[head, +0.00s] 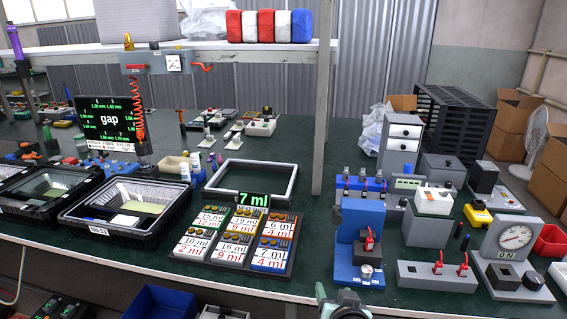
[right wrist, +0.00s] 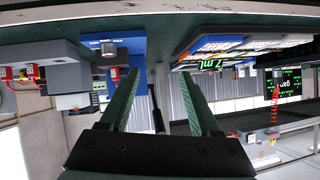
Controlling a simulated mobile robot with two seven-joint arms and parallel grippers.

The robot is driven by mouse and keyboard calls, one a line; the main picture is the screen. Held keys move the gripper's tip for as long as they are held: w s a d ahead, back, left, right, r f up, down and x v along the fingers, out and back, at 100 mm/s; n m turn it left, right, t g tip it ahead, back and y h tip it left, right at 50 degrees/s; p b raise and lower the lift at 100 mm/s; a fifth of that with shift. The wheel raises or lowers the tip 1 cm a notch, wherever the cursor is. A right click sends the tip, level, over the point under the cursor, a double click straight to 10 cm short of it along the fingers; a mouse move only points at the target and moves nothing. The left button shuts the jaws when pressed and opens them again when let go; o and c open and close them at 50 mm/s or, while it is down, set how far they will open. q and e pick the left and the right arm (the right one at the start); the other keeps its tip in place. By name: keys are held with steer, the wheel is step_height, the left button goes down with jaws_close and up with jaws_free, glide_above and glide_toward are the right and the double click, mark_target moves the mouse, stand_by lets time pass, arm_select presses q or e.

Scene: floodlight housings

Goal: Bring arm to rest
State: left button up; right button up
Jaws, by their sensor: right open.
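My right gripper (head: 342,302) shows only in part at the bottom edge of the head view, in front of the bench's near edge. In the right wrist view its two green fingers (right wrist: 160,85) stand apart with nothing between them. That view is upside down, with the bench edge (right wrist: 180,10) along the top. The fingers look clear of the bench and its objects. My left gripper is in neither view.
Near the right gripper stand a blue test unit (head: 346,250), a grey switch box (head: 437,276) and a gauge (head: 513,238). A card tray (head: 237,258) and black housings (head: 128,207) lie left. A shelf post (head: 322,120) rises behind. A blue bin (head: 160,304) sits below the bench.

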steer(key=s+a+f+n+g+y+p, duration=0.2)
steer(key=s+a+f+n+y+p, duration=0.1)
steer(key=s+f, duration=0.25)
arm_select(q)
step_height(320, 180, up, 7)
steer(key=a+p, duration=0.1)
steer(key=p, duration=0.3)
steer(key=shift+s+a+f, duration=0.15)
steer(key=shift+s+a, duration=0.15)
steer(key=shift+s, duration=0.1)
arm_select(e)
steer(key=s+d+f+n, duration=0.1)
steer(key=s+d+f, duration=0.2)
steer(key=s, duration=0.5)
steer(key=s+d+f+n, duration=0.1)
steer(key=s+d+f, duration=0.2)
steer(key=s+f, duration=0.3)
steer(key=shift+s+d+g, duration=0.3)
steer(key=shift+s+d, duration=0.05)
steer(key=shift+s, duration=0.8)
